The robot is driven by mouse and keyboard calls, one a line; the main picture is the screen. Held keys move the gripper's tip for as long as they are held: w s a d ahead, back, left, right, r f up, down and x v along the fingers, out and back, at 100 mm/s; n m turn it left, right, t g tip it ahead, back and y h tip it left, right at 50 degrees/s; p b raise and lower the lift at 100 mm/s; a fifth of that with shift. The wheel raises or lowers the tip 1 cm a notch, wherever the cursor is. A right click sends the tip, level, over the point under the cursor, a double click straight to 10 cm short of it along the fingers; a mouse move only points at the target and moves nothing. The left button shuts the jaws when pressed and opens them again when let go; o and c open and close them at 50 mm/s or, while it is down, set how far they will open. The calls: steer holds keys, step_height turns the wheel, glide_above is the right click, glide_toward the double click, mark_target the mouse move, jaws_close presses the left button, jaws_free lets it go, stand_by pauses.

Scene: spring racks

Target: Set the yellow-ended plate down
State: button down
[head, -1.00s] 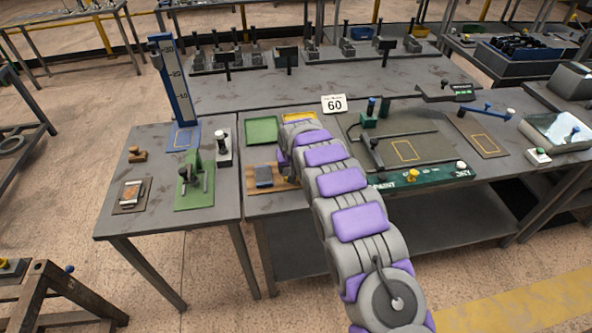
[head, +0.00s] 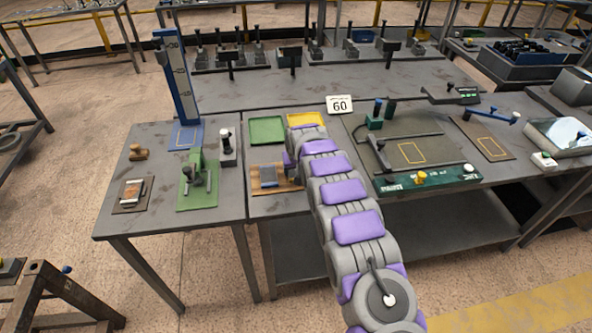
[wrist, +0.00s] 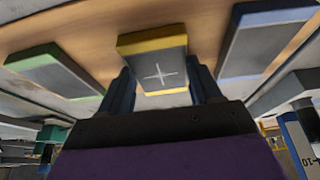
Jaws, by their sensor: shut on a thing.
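The yellow-ended plate (wrist: 152,57) is a grey block with a yellow end and a white cross on its face. It shows in the wrist view between the dark fingers of my gripper (wrist: 160,82), which is shut on it. A pale wooden board (wrist: 90,32) lies behind it; I cannot tell whether the plate touches the board. A green-ended plate (wrist: 52,77) is to its left and a blue-ended plate (wrist: 266,42) to its right. In the head view my arm hides the gripper and the held plate, beside the wooden board (head: 291,180).
A green tray (head: 267,130) and a yellow tray (head: 305,119) lie behind the board. A card reading 60 (head: 339,104) stands to the right. A dark mat (head: 440,152) with a green-fronted fixture lies further right. A green clamp stand (head: 198,190) is on the left table.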

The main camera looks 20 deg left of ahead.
steer(key=shift+d+f, duration=0.15)
steer(key=shift+d, duration=0.4)
steer(key=c, duration=0.5)
jaws_free()
steer(key=shift+d, duration=0.3)
steer(key=shift+o, duration=1.3)
steer(key=shift+d+r, duration=0.2)
steer(key=shift+d, duration=0.05)
steer(key=shift+o, duration=0.2)
steer(key=shift+a+f, duration=0.1)
steer(key=shift+a, duration=0.6)
steer(key=shift+d, duration=0.1)
steer(key=shift+d, duration=0.2)
steer(key=p+v, duration=0.2)
steer(key=v, duration=1)
steer(key=shift+p, duration=0.3)
